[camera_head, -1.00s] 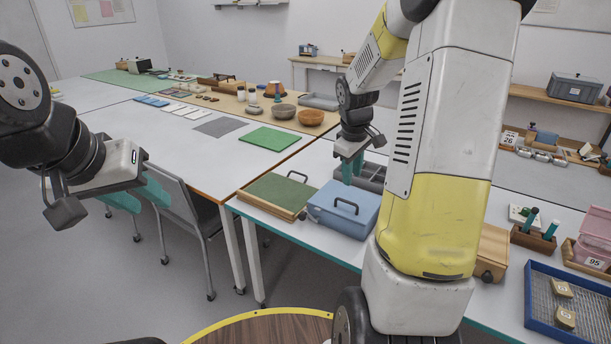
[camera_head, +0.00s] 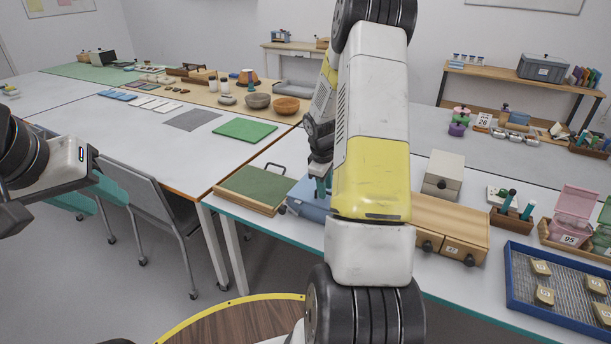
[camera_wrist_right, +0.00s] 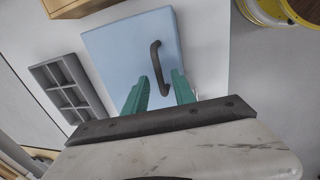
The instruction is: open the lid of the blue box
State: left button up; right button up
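The blue box (camera_head: 308,203) stands on the near table, mostly hidden behind my right arm in the head view. In the right wrist view, its flat blue lid (camera_wrist_right: 118,58) is down and carries a dark bar handle (camera_wrist_right: 158,68). My right gripper (camera_wrist_right: 158,84) is open, its two green fingers above the lid with the handle's near end between them. I cannot tell whether they touch the handle. In the head view, the right gripper's fingertips (camera_head: 321,185) show just above the box. My left gripper (camera_head: 97,195) hangs at the far left, away from the box; its fingertip gap is unclear.
A green-topped wooden box (camera_head: 252,187) stands left of the blue box. A wooden drawer box (camera_head: 452,226) and a blue-rimmed tray (camera_head: 512,280) lie to the right. A grey compartment tray (camera_wrist_right: 70,88) is beside the box.

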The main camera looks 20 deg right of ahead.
grip_shut()
dwell(1.4)
